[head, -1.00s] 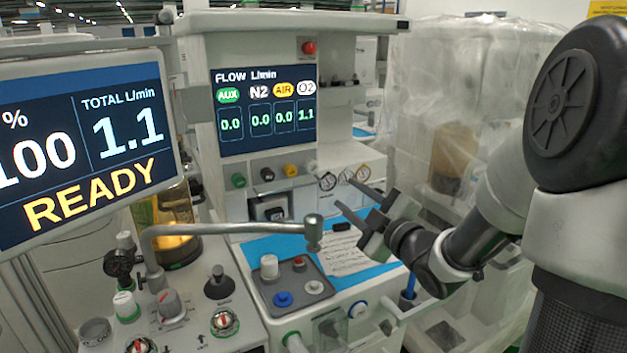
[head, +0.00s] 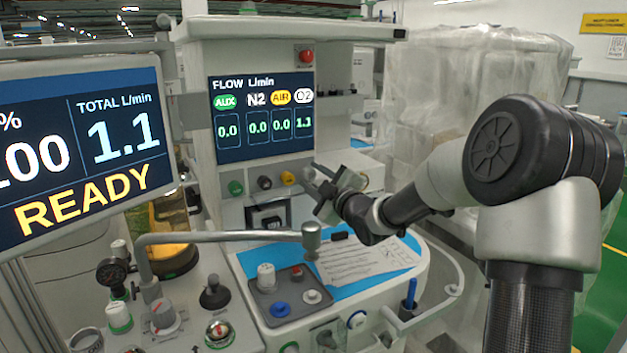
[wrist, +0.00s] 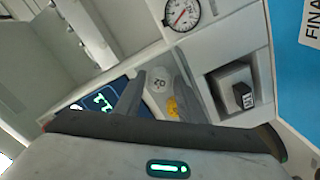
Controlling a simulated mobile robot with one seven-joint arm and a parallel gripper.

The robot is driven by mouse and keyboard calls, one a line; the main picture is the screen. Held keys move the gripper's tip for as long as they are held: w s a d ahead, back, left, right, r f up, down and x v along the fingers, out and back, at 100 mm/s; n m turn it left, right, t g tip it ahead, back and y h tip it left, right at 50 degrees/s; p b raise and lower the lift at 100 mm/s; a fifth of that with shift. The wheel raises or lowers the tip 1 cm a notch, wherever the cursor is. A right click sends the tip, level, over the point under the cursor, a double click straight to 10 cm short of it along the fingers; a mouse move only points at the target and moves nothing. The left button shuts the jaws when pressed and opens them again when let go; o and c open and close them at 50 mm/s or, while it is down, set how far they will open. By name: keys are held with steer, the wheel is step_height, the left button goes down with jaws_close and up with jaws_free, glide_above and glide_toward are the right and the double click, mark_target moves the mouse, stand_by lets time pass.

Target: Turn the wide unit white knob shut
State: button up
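The wide unit (head: 200,110) carries a FLOW screen (head: 262,118) reading 1.1 under O2. Below it is a row of knobs: green (head: 236,188), dark (head: 265,183), yellow (head: 288,178), and the white knob at the right end, largely hidden by my gripper (head: 314,179) in the head view. In the wrist view the white knob (wrist: 157,82), marked O2, shows between my two fingers (wrist: 155,95), with the yellow knob (wrist: 173,107) just beyond it. My fingers are apart. I cannot tell whether they touch the white knob.
A second screen reading READY (head: 85,150) stands at the left. A jointed metal arm (head: 225,237) crosses above the worktop. A control block (head: 287,291), a paper sheet (head: 350,262) and a gauge (wrist: 182,14) are nearby. Wrapped equipment (head: 470,100) stands behind.

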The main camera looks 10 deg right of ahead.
steer(key=c, duration=0.8)
steer(key=m+p, duration=0.1)
steer(key=m, duration=0.4)
steer(key=shift+m+p, duration=0.85)
steer(key=shift+m, duration=1.15)
steer(key=shift+f, duration=0.1)
steer(key=o, duration=0.8)
